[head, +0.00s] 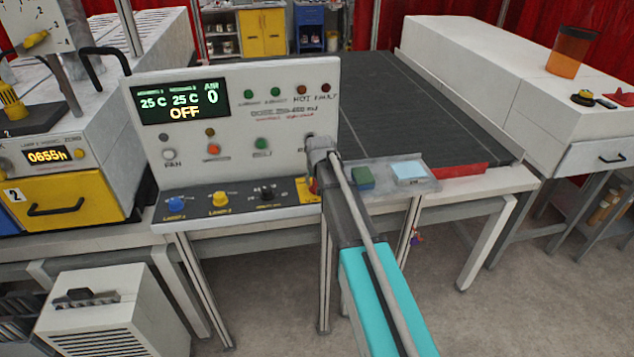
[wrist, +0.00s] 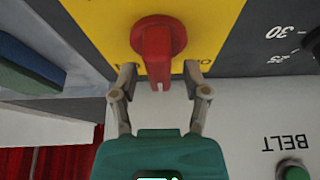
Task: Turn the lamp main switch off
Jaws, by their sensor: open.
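A red rotary switch (wrist: 157,40) sits on a yellow plate (wrist: 205,20) in the wrist view, which shows the panel upside down. Its handle points toward my gripper. My gripper (wrist: 160,72) is open, with one finger on each side of the handle's end; I cannot tell whether they touch it. Letters on the plate are partly covered. In the head view my gripper (head: 318,150) is at the right end of the control panel (head: 240,165), and my arm hides most of the red switch.
The panel's display (head: 180,102) reads 25 C twice and OFF. A blue knob (head: 175,204), a yellow knob (head: 220,199) and a black knob (head: 266,192) line its lower ledge.

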